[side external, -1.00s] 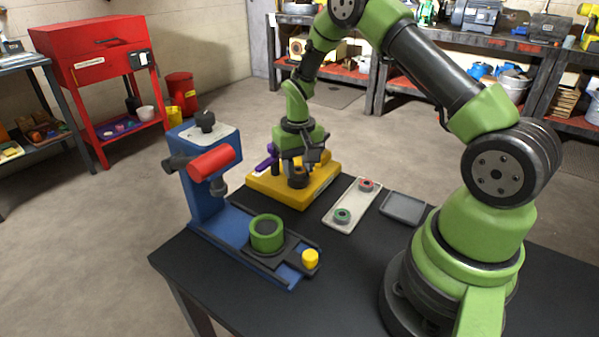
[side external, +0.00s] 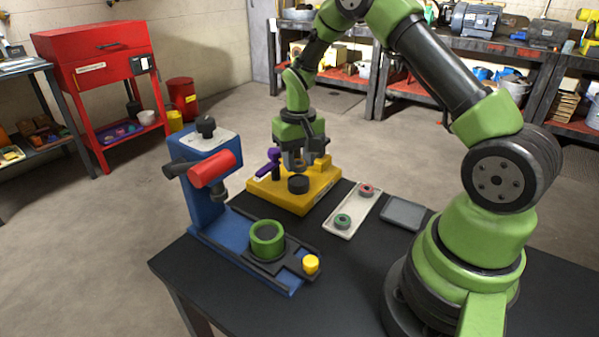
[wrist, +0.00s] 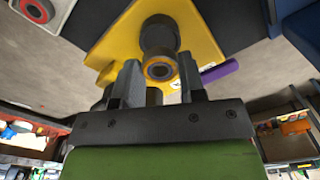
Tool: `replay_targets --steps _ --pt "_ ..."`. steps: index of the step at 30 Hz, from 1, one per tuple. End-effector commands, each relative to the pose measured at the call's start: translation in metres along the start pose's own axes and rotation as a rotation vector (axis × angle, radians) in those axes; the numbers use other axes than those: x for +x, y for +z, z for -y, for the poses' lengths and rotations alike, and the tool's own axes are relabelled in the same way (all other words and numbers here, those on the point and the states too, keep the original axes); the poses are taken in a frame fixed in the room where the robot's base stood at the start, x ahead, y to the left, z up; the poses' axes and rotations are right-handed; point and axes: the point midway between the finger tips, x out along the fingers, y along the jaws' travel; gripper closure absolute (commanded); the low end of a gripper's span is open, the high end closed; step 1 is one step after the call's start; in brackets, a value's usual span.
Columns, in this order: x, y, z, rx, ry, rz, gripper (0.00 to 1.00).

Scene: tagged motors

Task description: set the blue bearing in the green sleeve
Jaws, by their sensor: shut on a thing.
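The green sleeve (side external: 267,240) stands upright on the dark carriage of the blue press in the side view; its top opening faces up and looks empty. My gripper (side external: 300,160) is above the yellow fixture, away from the sleeve. In the wrist view, my gripper (wrist: 159,68) is shut on a small dark bearing (wrist: 160,72) with an orange ring on its face. Its centre looks bluish grey; no clear blue body shows. The fingers hide most of it in the side view. It appears held above the fixture's black post (side external: 298,184).
The yellow fixture (side external: 320,193) has a purple lever (side external: 267,163). A pale tray (side external: 335,225) holds a red-ringed and a green-ringed part. A grey dish (side external: 403,212) is empty. The blue press (side external: 203,205) rises left of the sleeve; a yellow knob (side external: 311,264) is at its right.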

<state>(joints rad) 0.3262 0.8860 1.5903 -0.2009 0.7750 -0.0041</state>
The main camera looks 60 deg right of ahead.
Motion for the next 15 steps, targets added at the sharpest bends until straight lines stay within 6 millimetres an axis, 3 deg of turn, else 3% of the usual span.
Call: replay_targets --steps 12,15 --pt "-0.093 -0.001 0.0 0.0 -0.002 -0.009 0.8" --pt "-0.089 0.011 0.019 0.045 0.0 0.0 0.8"
